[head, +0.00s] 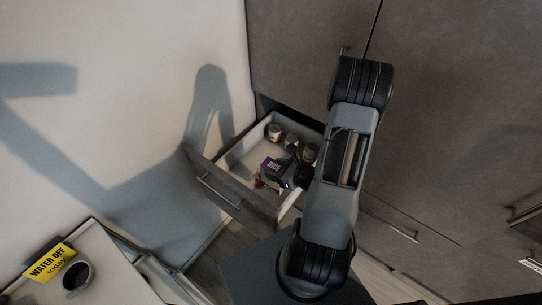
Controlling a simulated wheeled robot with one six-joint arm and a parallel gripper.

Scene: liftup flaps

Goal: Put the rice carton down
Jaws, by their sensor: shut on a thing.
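The rice carton (271,164) is small and dark purple with pale lettering, seen in the head view inside the outline of the open drawer (240,192). My gripper (279,177) is at the carton and shut on it, partly covering its lower right side. The fingers are small and dark here, and I cannot tell whether the carton's underside touches the drawer floor. My arm crosses the drawer's right side and hides part of it.
A can (274,131) stands at the drawer's back left corner; another container (309,153) stands near my arm. Grey cabinet fronts (460,130) rise behind. At lower left, a yellow sign (50,262) and a dark mug (77,277) sit on a pale surface.

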